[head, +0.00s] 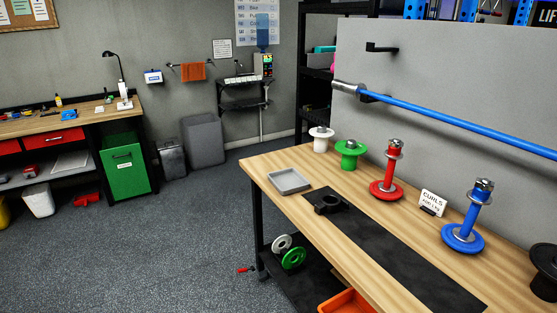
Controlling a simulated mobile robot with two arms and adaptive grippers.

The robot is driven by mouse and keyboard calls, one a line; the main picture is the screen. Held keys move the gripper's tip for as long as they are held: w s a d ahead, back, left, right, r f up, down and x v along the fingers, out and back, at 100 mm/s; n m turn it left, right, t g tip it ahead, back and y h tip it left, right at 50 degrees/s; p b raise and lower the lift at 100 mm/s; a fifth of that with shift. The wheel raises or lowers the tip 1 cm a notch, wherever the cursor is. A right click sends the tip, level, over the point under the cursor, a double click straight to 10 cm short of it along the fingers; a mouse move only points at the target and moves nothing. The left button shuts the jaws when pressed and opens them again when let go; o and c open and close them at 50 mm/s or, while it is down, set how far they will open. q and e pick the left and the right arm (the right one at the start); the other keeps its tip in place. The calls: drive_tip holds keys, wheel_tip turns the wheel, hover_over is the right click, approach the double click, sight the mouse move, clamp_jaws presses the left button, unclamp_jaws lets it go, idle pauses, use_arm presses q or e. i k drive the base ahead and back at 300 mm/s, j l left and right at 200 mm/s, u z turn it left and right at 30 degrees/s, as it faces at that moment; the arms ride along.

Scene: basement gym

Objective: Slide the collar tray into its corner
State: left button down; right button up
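The collar tray is most likely the shallow grey square tray (289,181) on the wooden bench (262,166), near its far left end. It looks empty and lies flat, a little in from the bench edges. A black collar-like piece (328,204) sits just to its right and nearer, at the end of a long black mat (400,246). Neither of my grippers shows in the head view.
White (320,143), green (348,159), red (384,188) and blue (463,237) plate posts line the bench's back, with a "CURLS" card (432,202) between red and blue. A blue bar (450,116) hangs above. The floor left of the bench is open.

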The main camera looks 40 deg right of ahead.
sight(288, 181)
drive_tip(key=i+z, duration=0.4)
drive_tip(key=i+j+z, duration=0.15)
drive_tip(key=i+z, duration=0.3)
drive_tip(key=i+j+z, duration=0.2)
drive_tip(key=z, duration=0.2)
drive_tip(key=i+j+z, duration=0.6)
drive_tip(key=j+z, duration=0.25)
drive_tip(key=l, duration=0.1)
